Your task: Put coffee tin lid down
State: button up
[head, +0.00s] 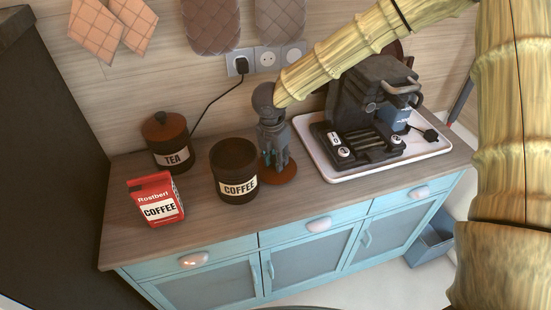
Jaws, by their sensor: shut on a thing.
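The coffee tin (237,188) is dark with a "COFFEE" label. It stands upright and open on the wooden counter, its dark inside showing. The coffee tin lid (284,178) is a reddish-brown disc just right of the tin. My gripper (276,164) points down over the lid and is shut on it, apparently by its knob, which the fingers hide. The lid is at or very near the counter top (215,219); I cannot tell whether it touches.
A lidded tea tin (174,157) and a red coffee packet (156,200) stand to the left. A coffee machine (367,105) stands on a white tray (333,171) to the right. A black cable (213,101) runs down the wall. The counter's front strip is clear.

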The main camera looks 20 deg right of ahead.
aim_at(273, 160)
jog(key=shift+f, duration=0.15)
jog(key=o, duration=1)
jog(key=shift+o, duration=0.2)
notch_tip(273, 160, up, 12)
jog(key=a+b, duration=0.1)
jog(key=shift+s, duration=0.4)
jog(key=shift+a, duration=0.1)
